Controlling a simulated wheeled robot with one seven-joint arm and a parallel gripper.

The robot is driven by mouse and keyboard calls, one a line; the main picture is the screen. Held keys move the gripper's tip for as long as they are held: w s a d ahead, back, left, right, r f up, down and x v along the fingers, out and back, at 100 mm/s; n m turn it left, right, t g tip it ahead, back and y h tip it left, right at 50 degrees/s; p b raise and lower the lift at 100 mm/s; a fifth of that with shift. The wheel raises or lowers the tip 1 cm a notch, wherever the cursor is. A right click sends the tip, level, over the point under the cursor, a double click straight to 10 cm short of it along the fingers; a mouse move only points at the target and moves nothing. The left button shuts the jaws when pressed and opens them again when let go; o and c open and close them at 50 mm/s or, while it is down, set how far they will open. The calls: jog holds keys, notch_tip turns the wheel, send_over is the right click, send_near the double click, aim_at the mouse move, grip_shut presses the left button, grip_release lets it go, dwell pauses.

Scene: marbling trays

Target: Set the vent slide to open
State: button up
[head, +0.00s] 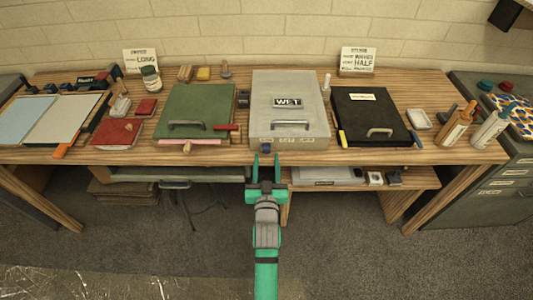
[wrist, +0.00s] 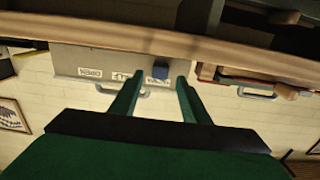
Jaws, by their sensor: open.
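The grey tray box (head: 322,110) lies on the wooden bench, with a WET sign (head: 288,102) and a handle on its lid. Its front face carries three small pale labels, too small to read surely. In the head view the knob is not clear behind my gripper (head: 265,157). My gripper is open and empty in front of the box. In the wrist view its fingertips (wrist: 158,78) appear either side of the knob; contact cannot be told.
A green box (head: 195,102) stands left and a black box (head: 370,105) right, both with handles. The bench front edge (head: 225,157) and a lower shelf (head: 410,180) are close to my gripper.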

aim_at(266, 151)
jog(key=shift+w, duration=1.9)
grip_shut()
